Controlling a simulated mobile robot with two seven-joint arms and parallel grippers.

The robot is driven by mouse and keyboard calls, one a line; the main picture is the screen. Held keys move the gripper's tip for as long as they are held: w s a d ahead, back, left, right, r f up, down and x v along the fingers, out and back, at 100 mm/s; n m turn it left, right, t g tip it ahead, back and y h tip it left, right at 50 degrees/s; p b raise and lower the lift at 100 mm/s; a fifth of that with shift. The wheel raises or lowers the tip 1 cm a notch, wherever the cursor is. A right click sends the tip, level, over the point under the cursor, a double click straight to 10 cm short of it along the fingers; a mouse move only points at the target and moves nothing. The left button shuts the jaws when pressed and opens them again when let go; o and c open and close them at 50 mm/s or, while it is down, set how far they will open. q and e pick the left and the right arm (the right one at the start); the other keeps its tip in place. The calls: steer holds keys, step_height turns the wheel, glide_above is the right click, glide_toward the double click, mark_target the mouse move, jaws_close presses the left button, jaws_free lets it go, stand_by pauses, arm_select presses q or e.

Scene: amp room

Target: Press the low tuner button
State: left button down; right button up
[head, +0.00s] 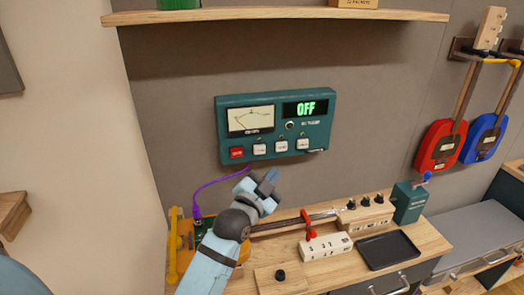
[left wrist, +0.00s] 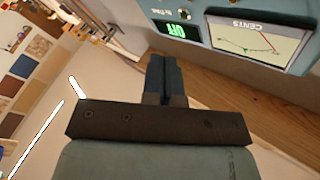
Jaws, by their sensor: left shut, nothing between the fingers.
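The tuner (head: 275,103) is a teal box on the grey wall, with a needle meter (head: 251,119) and a display (head: 305,108) reading OFF in green. My right gripper is not in view.
A wooden shelf (head: 280,16) is above the tuner. Below is a workbench (head: 420,243) with a black tray (head: 388,250), a white power strip (head: 325,247) and a green box (head: 410,203). A purple cable (head: 215,183) hangs beside my arm. Red and blue guitars (head: 442,145) hang at right.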

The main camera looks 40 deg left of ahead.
mark_target(260, 150)
arm_select(q)
steer(key=w+a+b, duration=0.1)
steer(key=w+a, duration=0.4)
steer(key=a, duration=0.1)
steer(key=shift+w+a+b, duration=0.3)
steer(key=shift+w, duration=0.1)
stand_by(2.1)
steer(key=shift+w+a, duration=0.25)
steer(key=shift+a, duration=0.05)
